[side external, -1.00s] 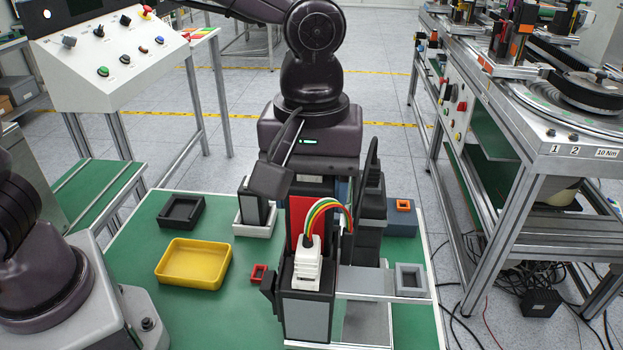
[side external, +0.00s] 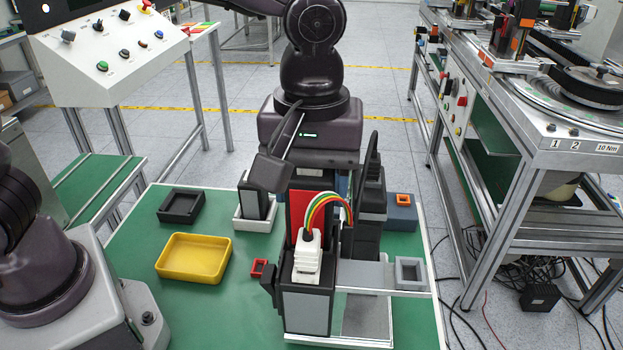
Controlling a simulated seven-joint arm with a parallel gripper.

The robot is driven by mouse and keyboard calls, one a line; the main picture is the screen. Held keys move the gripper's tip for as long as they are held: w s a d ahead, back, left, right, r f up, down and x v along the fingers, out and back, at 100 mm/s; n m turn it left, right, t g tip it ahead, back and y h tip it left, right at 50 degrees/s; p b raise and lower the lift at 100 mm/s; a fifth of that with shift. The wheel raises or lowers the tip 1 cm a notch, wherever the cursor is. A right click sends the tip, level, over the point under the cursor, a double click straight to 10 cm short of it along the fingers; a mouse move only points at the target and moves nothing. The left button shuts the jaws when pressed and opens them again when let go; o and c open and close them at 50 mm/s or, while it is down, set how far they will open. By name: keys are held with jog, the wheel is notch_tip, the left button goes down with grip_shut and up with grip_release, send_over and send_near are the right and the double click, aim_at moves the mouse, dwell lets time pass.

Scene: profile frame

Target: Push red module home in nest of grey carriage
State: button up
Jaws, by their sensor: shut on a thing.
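A red module (side external: 299,211) stands upright, a flat red face showing behind a white plug (side external: 307,257) with coloured wires. My gripper (side external: 309,185) comes down from above over the red module and is shut on it. Its fingertips are largely hidden by dark parts and wires, so the contact itself does not show. The grey carriage (side external: 366,275) appears as a flat grey plate on rails, right of the white plug. The nest and the module's lower end are hidden behind the plug and its black and grey housing (side external: 306,311), so I cannot tell how deep the module sits.
A yellow tray (side external: 193,274) and a black square holder (side external: 181,205) lie on the green table (side external: 215,315) at left. A small red frame (side external: 259,268) lies beside the housing. A white-based holder (side external: 254,222) stands behind. A grey square frame (side external: 409,272) is at right.

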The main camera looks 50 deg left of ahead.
jog(key=shift+f, duration=1.45)
dwell(0.4)
jog(key=o, duration=1.1)
notch_tip(320, 180, up, 13)
